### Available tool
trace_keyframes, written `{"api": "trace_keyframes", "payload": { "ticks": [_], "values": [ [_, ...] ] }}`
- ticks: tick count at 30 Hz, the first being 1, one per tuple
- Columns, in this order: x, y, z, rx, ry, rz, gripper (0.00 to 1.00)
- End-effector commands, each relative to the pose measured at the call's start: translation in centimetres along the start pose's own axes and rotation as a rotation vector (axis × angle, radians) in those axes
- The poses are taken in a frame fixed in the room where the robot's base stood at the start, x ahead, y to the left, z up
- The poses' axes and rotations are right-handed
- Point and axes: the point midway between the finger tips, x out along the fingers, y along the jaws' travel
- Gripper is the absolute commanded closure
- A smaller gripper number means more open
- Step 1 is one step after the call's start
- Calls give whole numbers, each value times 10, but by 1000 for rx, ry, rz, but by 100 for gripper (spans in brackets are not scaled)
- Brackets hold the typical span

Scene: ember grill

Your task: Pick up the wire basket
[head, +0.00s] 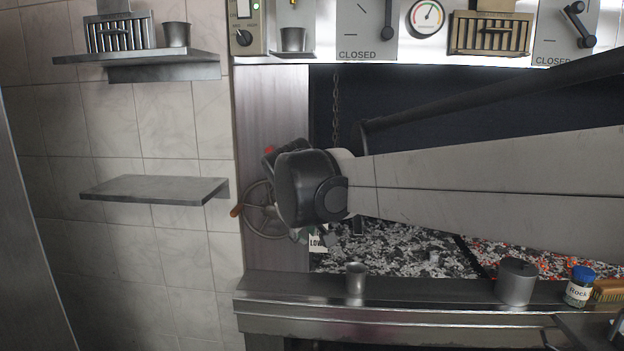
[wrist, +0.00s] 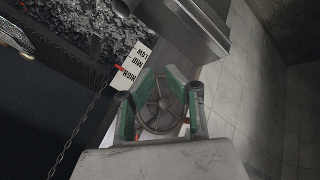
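No wire basket shows with certainty. Two slotted metal frames might be it: one (head: 120,33) stands upright on the upper left wall shelf, and another (head: 490,33) hangs at the top right of the grill front. Neither shows in the wrist view. My gripper (wrist: 161,72) is open, its green fingers apart with nothing held between them. A spoked handwheel (wrist: 160,106) shows behind and between the fingers; contact cannot be told. In the head view my wrist hides most of the gripper, beside the handwheel (head: 262,208), well below and right of the shelf frame.
The upper shelf (head: 150,58) also holds a metal cup (head: 176,36). The lower shelf (head: 150,189) is bare. A cup (head: 355,279), a pot (head: 516,281) and a labelled jar (head: 579,287) stand on the front ledge. Embers (head: 395,247) lie behind it. A chain (wrist: 72,140) hangs near my gripper.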

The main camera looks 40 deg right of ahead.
Motion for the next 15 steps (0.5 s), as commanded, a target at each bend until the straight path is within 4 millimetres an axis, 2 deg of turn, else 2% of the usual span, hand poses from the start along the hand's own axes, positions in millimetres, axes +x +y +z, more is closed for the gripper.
{"api": "trace_keyframes", "payload": {
  "ticks": [1, 6, 15],
  "values": [
    [5, 22, -15, -16, -18, 29, 87],
    [33, 90, -50, -87, -87, 128, 87],
    [93, 208, -89, -210, -232, 284, 87]
  ]
}}
